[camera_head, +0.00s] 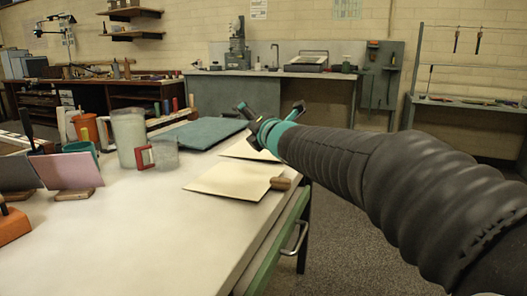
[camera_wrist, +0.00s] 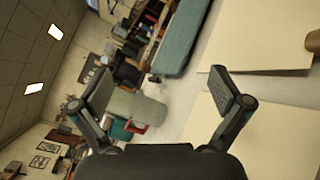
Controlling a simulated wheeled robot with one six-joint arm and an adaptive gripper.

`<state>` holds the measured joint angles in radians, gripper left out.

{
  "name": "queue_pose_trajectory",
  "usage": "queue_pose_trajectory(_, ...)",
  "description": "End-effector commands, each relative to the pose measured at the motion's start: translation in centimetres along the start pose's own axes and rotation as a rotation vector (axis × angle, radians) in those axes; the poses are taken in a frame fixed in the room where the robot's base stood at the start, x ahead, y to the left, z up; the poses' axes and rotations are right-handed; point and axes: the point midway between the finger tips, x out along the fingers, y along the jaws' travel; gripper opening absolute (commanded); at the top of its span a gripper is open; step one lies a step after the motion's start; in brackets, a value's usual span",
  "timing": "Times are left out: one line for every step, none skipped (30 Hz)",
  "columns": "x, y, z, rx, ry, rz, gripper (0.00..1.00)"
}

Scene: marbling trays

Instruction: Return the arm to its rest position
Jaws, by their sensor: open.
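My gripper (camera_head: 272,122) is at the end of my dark sleeved arm, which reaches in from the right of the head view. It is over the right part of the white table (camera_head: 120,236), above the cream sheets. In the wrist view my gripper (camera_wrist: 163,100) has its two fingers wide apart, with nothing held between them. The wrist view is tilted and looks across the table toward the room.
Cream sheets (camera_head: 230,181), a small brown cylinder (camera_head: 280,183), a teal slab (camera_head: 200,133), a pale pitcher (camera_head: 128,135), a clear cup with a red handle (camera_head: 145,157) and an orange cup (camera_head: 85,127) are on the table. The front of the tabletop is clear.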

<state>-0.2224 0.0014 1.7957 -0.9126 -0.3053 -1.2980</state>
Motion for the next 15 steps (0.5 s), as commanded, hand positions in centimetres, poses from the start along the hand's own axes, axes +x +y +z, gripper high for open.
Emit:
queue_pose_trajectory(-2.5, -0.7, 1.8, 0.122, -0.052, -0.065, 1.00)
queue_pose_trajectory(-3.8, -1.4, 2.4, 0.204, -0.084, -0.106, 1.00)
queue_pose_trajectory(-5.7, -2.6, 3.2, 0.315, -0.127, -0.159, 1.00)
queue_pose_trajectory(-7.2, -3.5, 3.6, 0.398, -0.160, -0.199, 1.00)
queue_pose_trajectory(-8.7, -4.3, 4.0, 0.483, -0.194, -0.236, 1.00)
queue_pose_trajectory(-10.7, -5.5, 4.2, 0.591, -0.236, -0.285, 1.00)
queue_pose_trajectory(-12.3, -6.4, 4.3, 0.670, -0.277, -0.321, 1.00)
queue_pose_trajectory(-14.0, -7.2, 4.4, 0.751, -0.316, -0.353, 1.00)
queue_pose_trajectory(-16.2, -8.4, 4.1, 0.864, -0.365, -0.399, 1.00)
queue_pose_trajectory(-17.8, -9.2, 3.8, 0.950, -0.403, -0.431, 1.00)
queue_pose_trajectory(-19.5, -10.1, 3.4, 1.036, -0.442, -0.463, 1.00)
queue_pose_trajectory(-21.8, -11.2, 2.7, 1.150, -0.494, -0.506, 1.00)
queue_pose_trajectory(-23.4, -11.9, 2.0, 1.234, -0.534, -0.536, 1.00)
queue_pose_trajectory(-25.1, -12.6, 1.3, 1.317, -0.575, -0.567, 1.00)
queue_pose_trajectory(-27.3, -13.5, 0.1, 1.427, -0.630, -0.607, 1.00)
